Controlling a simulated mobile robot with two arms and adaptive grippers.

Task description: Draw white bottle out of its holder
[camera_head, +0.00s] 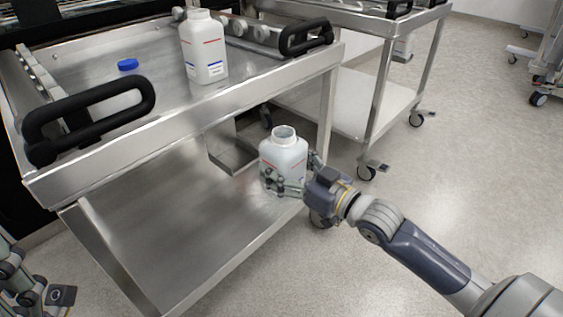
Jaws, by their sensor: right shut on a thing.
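A white bottle (283,152) with an open neck and no cap is held upright by my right gripper (284,186). The fingers are closed around its lower part, from the right side. The bottle is in front of the cart's right side, in the air as far as I can tell. A second white bottle (203,52) with a red line on its label stands upright on the cart's top tray. I cannot make out a holder around either bottle. Part of my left gripper (45,294) shows at the lower left corner; its fingers are partly cut off.
The steel cart (180,133) has a raised rim, black handles (92,118) and a lower shelf (170,230). A blue cap (127,65) shows on its top tray. A second cart (345,98) stands behind to the right.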

